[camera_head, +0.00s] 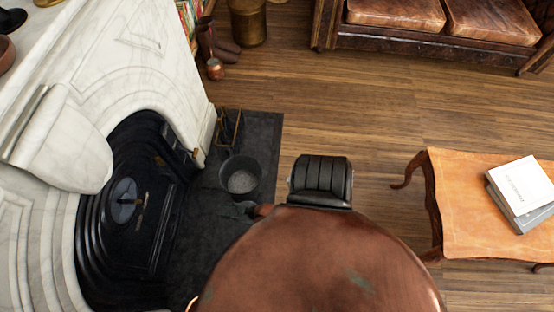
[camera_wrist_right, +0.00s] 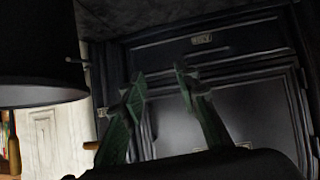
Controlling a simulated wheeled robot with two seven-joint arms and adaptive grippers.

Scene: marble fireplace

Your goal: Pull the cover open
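The black fireplace front (camera_head: 150,225) sits inside the white marble arch at the left of the head view. A round grey plate (camera_head: 122,200) with a small brass-coloured piece is on it. I cannot tell for sure which panel is the cover. The wrist view shows a dark framed panel (camera_wrist_right: 260,105) with a narrow strip above it that carries a small metal plate (camera_wrist_right: 202,39). My right gripper (camera_wrist_right: 161,77) is open and empty in front of these panels. My left gripper is not in view.
A dark bucket (camera_head: 240,177) stands on the black hearth (camera_head: 264,135), with a brass-framed stand (camera_head: 229,128) behind it. It also shows close by in the wrist view (camera_wrist_right: 40,70). A wooden table (camera_head: 455,195) with books stands right.

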